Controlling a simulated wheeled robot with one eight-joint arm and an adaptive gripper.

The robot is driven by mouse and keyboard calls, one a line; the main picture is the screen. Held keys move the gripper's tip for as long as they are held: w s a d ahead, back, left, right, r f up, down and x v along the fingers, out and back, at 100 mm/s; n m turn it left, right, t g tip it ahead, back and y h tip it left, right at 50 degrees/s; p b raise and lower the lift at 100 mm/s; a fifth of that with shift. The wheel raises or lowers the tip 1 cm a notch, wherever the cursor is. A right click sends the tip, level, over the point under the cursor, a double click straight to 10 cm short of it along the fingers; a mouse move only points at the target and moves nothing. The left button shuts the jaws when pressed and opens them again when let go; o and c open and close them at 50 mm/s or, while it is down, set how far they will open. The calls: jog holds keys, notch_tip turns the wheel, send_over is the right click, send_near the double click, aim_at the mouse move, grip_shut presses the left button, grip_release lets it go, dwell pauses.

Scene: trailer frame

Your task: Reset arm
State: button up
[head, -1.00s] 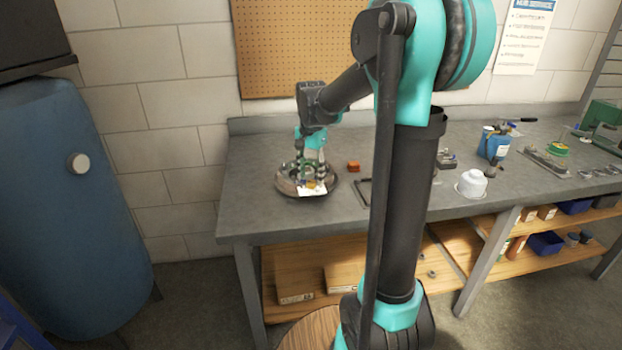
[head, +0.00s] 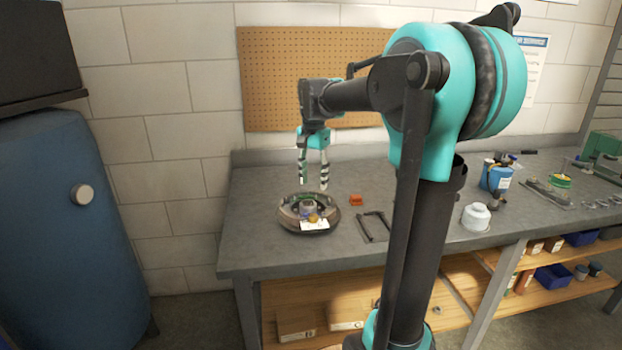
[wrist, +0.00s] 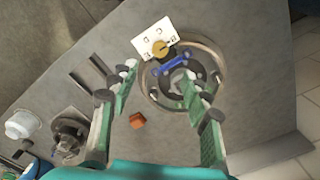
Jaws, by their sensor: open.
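My gripper (head: 314,180) is open and empty, pointing down above the left part of the workbench (head: 252,246). Below it, a round dark dish (head: 288,222) rests on the bench and holds small parts, including a white card (head: 314,225) at its front rim and a yellow piece. In the wrist view my gripper (wrist: 158,82) shows its two green-padded fingers spread wide. The fingers are clear of the dish.
An orange block (head: 357,200) and a dark metal frame (head: 372,228) lie right of the dish. A white container (head: 476,217) and a blue canister (head: 495,178) stand farther right. A pegboard (head: 290,80) hangs behind the bench, and a blue tank (head: 60,220) stands at the left.

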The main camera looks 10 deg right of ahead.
jog(key=s+d+f+n+t, duration=0.2)
jog(key=s+f+n, duration=0.2)
jog(key=s+f, duration=0.6)
jog(key=s+d+f+n+t, duration=0.2)
jog(key=s+f+n, duration=0.3)
jog(key=s+f, duration=0.6)
jog(key=shift+s+f, duration=0.3)
jog(key=shift+f, duration=0.45)
